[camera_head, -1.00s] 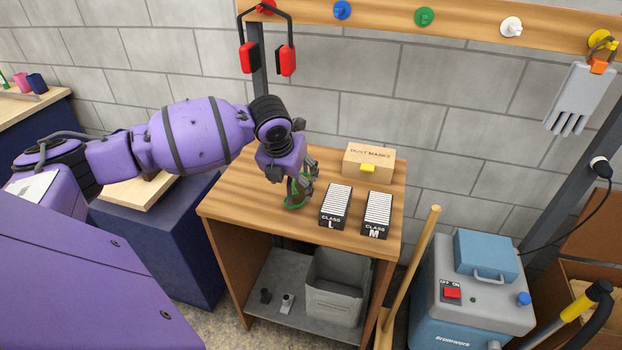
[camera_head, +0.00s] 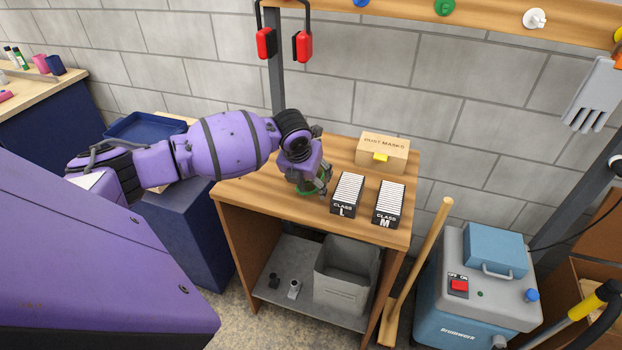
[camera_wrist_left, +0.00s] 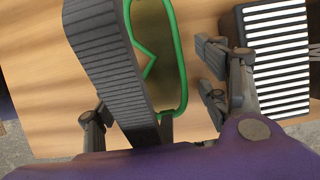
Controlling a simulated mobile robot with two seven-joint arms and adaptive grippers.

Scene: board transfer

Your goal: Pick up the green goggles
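The green goggles (camera_head: 309,193) lie on the wooden top of the bench (camera_head: 262,192), mostly hidden under my left gripper (camera_head: 318,184) in the head view. In the left wrist view the goggles (camera_wrist_left: 170,65) show a green rim, a tinted lens and a wide dark ribbed strap. My left gripper (camera_wrist_left: 155,105) is open, with fingers apart on either side of the goggles and strap. I cannot tell whether any finger touches them. My right gripper is not in view.
Just right of the gripper stand a box marked CLASS L (camera_head: 347,193) and a box marked CLASS M (camera_head: 389,203). A DUST MASKS box (camera_head: 383,150) is behind. A wooden handle (camera_head: 420,265) leans at the bench's right side. Red ear muffs (camera_head: 303,46) hang above.

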